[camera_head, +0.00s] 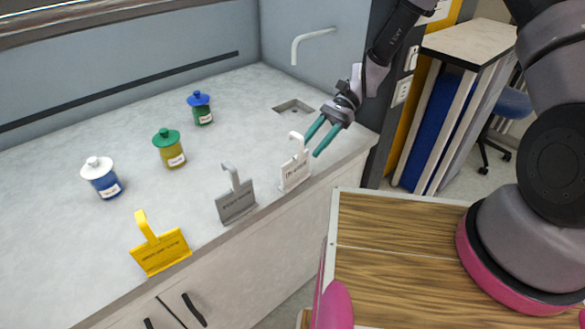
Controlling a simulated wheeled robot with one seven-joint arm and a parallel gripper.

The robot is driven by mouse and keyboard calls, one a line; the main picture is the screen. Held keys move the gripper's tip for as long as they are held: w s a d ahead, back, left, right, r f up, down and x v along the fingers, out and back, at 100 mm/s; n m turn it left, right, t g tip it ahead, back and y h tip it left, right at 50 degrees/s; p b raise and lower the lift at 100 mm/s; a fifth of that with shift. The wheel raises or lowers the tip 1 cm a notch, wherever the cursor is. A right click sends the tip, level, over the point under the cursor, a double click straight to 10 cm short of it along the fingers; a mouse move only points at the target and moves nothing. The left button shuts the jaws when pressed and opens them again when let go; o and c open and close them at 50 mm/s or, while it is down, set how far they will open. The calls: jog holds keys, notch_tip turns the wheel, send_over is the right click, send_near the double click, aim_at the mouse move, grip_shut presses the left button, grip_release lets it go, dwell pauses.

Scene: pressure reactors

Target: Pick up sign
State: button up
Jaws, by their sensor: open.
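Three signs with hooked handles stand along the front edge of the counter: a yellow sign (161,253) at the left, a grey sign (237,204) in the middle and a white sign (295,173) at the right. Each has small dark lettering that I cannot read. My gripper (318,136) has teal fingers. It is open and empty, with its fingers spread just right of and slightly above the top of the white sign's handle. I cannot tell the exact gap between them.
Behind the signs stand a white-lidded blue jar (101,178), a green-lidded yellow jar (169,148) and a blue-lidded green jar (200,108). A small sink (293,110) with a grey tap (309,40) lies at the counter's far right. The counter (140,202) is clear between jars and signs.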

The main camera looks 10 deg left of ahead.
aim_at(282, 182)
jog(key=shift+s+a+f+g, duration=0.5)
jog(key=shift+s+a+f, duration=0.2)
jog(key=shift+a, duration=0.25)
jog(key=x, duration=0.7)
jog(key=shift+d+f, duration=0.25)
grip_shut()
